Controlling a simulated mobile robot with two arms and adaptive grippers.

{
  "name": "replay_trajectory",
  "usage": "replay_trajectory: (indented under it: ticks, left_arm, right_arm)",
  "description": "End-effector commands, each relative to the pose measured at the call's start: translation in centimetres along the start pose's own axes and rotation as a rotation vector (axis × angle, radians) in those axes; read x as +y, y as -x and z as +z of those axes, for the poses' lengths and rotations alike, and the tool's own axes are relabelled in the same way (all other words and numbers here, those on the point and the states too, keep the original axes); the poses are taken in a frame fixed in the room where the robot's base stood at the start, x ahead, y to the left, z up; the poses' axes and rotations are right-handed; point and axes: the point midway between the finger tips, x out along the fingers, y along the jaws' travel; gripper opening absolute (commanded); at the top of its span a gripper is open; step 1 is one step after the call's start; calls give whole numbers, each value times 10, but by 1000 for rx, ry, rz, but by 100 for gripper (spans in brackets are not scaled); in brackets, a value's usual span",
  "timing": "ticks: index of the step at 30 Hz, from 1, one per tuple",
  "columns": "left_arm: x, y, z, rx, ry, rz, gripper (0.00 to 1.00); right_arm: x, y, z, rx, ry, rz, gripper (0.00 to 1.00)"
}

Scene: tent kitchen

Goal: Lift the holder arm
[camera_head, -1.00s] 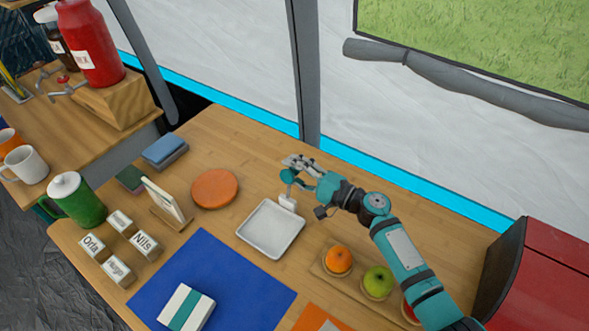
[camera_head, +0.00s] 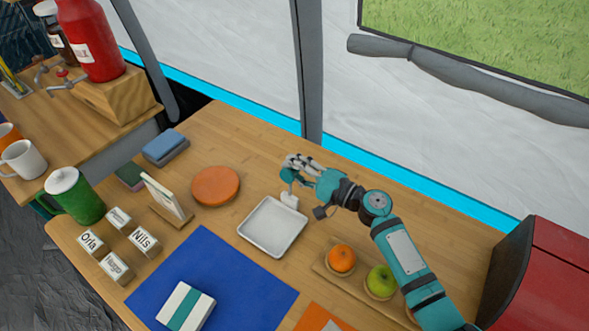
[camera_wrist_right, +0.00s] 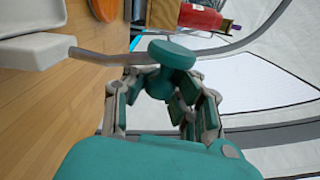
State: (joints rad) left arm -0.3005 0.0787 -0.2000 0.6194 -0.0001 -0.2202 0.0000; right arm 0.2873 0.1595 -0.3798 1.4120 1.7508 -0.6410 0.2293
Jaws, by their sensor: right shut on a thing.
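The holder is a white square tray (camera_head: 272,227) with a small white block (camera_head: 289,200) at its far corner. Its arm ends in a round teal knob (camera_head: 288,175). In the right wrist view the grey metal arm (camera_wrist_right: 100,57) runs from the white holder part (camera_wrist_right: 37,50) to the teal knob (camera_wrist_right: 172,54). My right gripper (camera_head: 301,167) is shut on the holder arm at its knob end, above the table. Its fingers (camera_wrist_right: 160,85) close around the teal part in the wrist view and hide some of it. My left gripper is not in view.
A wooden board with an orange (camera_head: 341,258) and a green apple (camera_head: 381,280) lies beside my right forearm. An orange disc (camera_head: 215,186) lies left of the tray, and a blue mat (camera_head: 245,290) lies in front. A red box (camera_head: 545,275) stands far right.

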Motion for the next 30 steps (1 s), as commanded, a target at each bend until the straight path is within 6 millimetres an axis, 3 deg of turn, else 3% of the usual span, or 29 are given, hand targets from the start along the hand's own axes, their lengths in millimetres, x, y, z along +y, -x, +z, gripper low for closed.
replay_trajectory:
  ticks: [1, 4, 16, 17, 21, 30]
  left_arm:
    - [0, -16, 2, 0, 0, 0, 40]
    - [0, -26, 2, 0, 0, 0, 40]
    - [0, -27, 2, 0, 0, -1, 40]
    - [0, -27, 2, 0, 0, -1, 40]
    - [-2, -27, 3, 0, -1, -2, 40]
    - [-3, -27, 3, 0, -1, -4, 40]
  right_arm:
    - [12, 3, 3, -1, 45, 5, 0]
    - [10, 3, 9, -1, 123, 7, 0]
    - [7, 4, 12, 3, 175, 13, 0]
    - [7, 4, 12, 3, 175, 13, 18]
    - [6, 3, 13, 2, 176, 12, 35]
    - [3, 4, 13, 2, 177, 5, 35]
